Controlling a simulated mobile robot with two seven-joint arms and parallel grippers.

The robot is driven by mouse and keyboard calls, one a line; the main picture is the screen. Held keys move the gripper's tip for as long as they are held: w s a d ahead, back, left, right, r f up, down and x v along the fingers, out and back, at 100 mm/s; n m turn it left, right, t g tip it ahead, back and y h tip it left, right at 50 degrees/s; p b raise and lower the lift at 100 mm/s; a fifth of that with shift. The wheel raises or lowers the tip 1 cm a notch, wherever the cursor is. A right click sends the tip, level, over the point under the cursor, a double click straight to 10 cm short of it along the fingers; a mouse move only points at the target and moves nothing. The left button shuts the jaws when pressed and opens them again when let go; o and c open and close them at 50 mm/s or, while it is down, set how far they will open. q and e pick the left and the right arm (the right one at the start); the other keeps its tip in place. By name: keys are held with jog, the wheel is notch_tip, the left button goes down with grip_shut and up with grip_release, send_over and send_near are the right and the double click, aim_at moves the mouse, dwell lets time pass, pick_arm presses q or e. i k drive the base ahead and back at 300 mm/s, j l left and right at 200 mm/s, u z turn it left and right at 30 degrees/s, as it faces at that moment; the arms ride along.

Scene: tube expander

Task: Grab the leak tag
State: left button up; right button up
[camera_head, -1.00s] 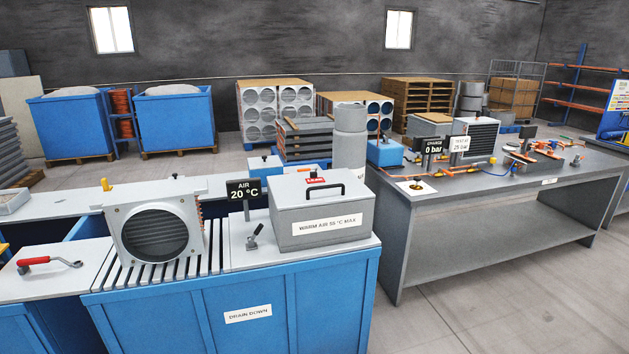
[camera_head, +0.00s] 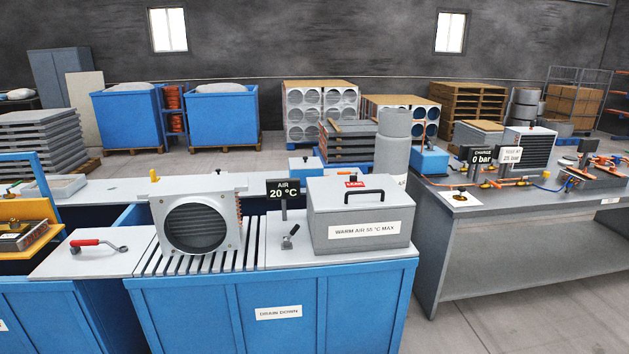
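A small red tag (camera_head: 355,184), whose white lettering appears to read LEAK, stands on top of a grey lidded box (camera_head: 330,232). The box carries a black handle (camera_head: 364,196) just in front of the tag and a label reading WARM AIR 55 °C MAX. It sits at the right end of the blue drain-down bench (camera_head: 230,318). Neither of my grippers is in view.
A coil unit with a round fan opening (camera_head: 197,227) stands on the slatted bench top, left of an AIR 20 °C sign (camera_head: 283,190). A red-handled tool (camera_head: 97,245) lies further left. A grey workbench (camera_head: 500,255) with fittings stands to the right.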

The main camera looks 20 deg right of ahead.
aim_at(353, 182)
jog(key=i+l+u, duration=0.1)
jog(key=l+u, duration=0.25)
jog(key=l, duration=0.15)
jog(key=i+l+u, duration=0.1)
jog(key=l+u, duration=0.2)
jog(key=l, duration=0.2)
jog(key=l+u, duration=0.2)
jog(key=l, duration=0.85)
